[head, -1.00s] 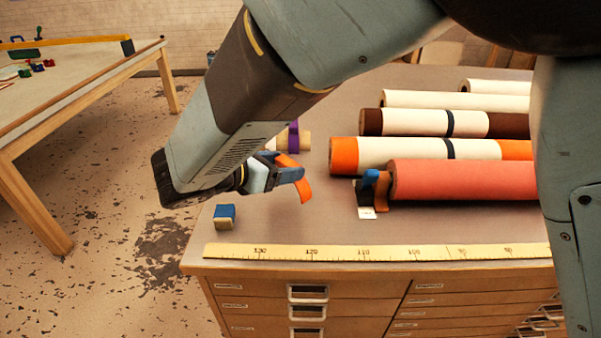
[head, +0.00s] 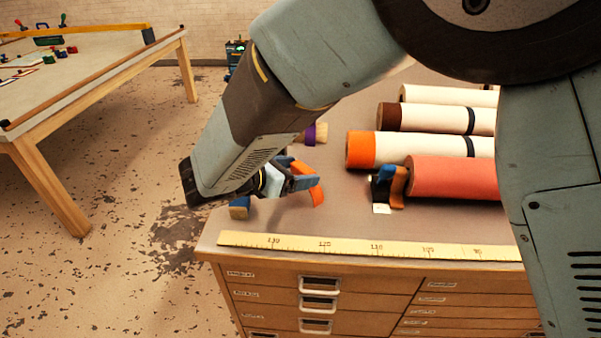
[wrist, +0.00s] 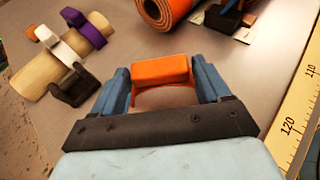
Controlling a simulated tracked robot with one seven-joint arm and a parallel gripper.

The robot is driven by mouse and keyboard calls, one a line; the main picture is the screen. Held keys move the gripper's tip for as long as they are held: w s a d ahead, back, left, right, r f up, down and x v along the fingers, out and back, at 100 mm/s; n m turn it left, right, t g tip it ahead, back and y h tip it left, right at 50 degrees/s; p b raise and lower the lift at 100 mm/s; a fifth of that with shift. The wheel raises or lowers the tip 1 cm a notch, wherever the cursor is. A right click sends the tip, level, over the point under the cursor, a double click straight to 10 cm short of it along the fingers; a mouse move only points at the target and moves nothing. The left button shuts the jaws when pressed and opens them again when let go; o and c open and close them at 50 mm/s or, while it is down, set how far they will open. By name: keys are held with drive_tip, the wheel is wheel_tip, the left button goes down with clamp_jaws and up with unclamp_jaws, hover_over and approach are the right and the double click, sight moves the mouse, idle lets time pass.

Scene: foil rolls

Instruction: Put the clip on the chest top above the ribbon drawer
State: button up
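My gripper (head: 303,182) is shut on an orange clip (head: 318,195), held above the chest top (head: 340,215) near its left end. In the wrist view the clip (wrist: 162,70) sits between the two blue fingers, its curved lower part showing. The chest (head: 380,293) has wooden drawers with pale labels (head: 244,293) on its front. The labels are too small to read, so I cannot tell which drawer is the ribbon drawer.
A yellow ruler (head: 370,247) runs along the chest's front edge. A blue block (head: 240,208) lies at the left, partly behind my arm. Rolls (head: 455,178) and dark, blue and orange holders (head: 384,186) stand right. A small roll with clips (wrist: 50,78) lies behind.

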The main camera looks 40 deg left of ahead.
drive_tip(key=shift+o, duration=1.3)
drive_tip(key=v, duration=1.2)
drive_tip(key=shift+r, duration=0.1)
drive_tip(key=w+d+r+m+g+h, duration=0.1)
drive_tip(key=w+d+r+m+g, duration=0.3)
drive_tip(key=w+d, duration=0.5)
drive_tip(key=w+d+r+m+g+h, duration=0.1)
drive_tip(key=w+d+r+m, duration=0.35)
drive_tip(key=d, duration=0.75)
drive_tip(key=w+d+r+m+g+h, duration=0.1)
drive_tip(key=w+d+r+m+g, duration=0.15)
drive_tip(key=w+d+m, duration=0.55)
drive_tip(key=s+d+m+y, duration=0.2)
drive_tip(key=d+m, duration=0.6)
drive_tip(key=d, duration=0.8)
drive_tip(key=s+d+r+m+y, duration=0.1)
drive_tip(key=s+d+m+y, duration=0.2)
drive_tip(key=d+m, duration=0.6)
drive_tip(key=s+d, duration=0.2)
drive_tip(key=d, duration=0.4)
drive_tip(key=shift+s+d+r+y, duration=0.2)
drive_tip(key=shift+s+d+y, duration=0.1)
drive_tip(key=shift+d, duration=0.1)
